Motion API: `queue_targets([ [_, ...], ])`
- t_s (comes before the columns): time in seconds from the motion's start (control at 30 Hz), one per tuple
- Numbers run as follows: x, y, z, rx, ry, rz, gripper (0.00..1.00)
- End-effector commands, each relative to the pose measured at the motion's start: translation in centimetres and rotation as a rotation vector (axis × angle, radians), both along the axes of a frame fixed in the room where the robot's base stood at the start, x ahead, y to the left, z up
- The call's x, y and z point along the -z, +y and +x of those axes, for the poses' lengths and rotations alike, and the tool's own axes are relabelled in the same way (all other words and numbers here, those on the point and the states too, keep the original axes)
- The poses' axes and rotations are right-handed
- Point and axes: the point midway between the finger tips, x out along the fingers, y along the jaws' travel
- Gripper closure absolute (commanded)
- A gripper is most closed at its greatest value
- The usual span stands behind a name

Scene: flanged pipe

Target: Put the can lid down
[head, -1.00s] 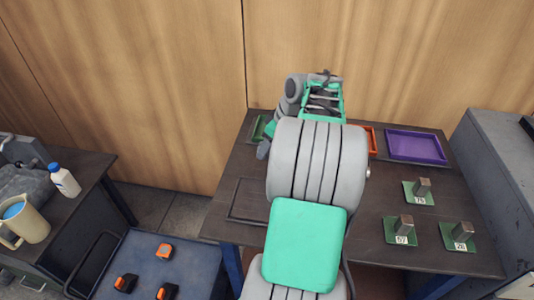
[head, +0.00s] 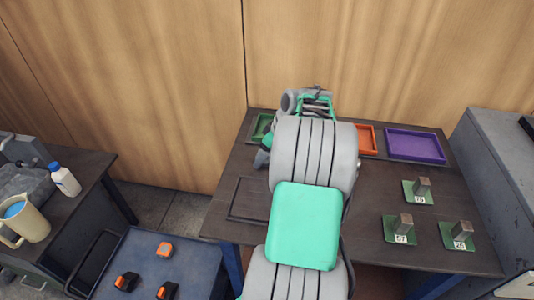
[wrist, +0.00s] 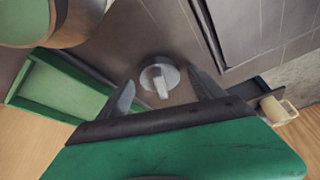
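The can lid (wrist: 158,77) is a small grey disc with a raised knob facing the camera. In the wrist view it lies on the dark table (wrist: 150,38), beyond and between the two fingertips of my gripper (wrist: 160,80). The fingers are wide apart, with visible gaps to the lid on both sides. In the head view my arm hides the lid and the fingers.
A green tray (wrist: 60,88) lies left of the lid. A large round, rimmed object (wrist: 50,20) fills the wrist view's top left corner. In the head view, orange (head: 367,140) and purple (head: 416,146) trays and several metal blocks stand right of my arm.

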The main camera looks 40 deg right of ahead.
Motion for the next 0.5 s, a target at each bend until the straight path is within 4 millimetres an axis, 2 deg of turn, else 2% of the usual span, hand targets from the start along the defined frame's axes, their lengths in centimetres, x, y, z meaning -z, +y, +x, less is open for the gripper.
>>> queue_targets([
  [0.23,0.0,0.0,0.0,0.0,0.0,0.0,0.19],
  [0.37,-0.7,-0.1,-0.1,0.001,-0.001,-0.002,0.19],
  [0.5,-3.3,-0.5,-1.1,0.002,-0.004,-0.005,0.19],
])
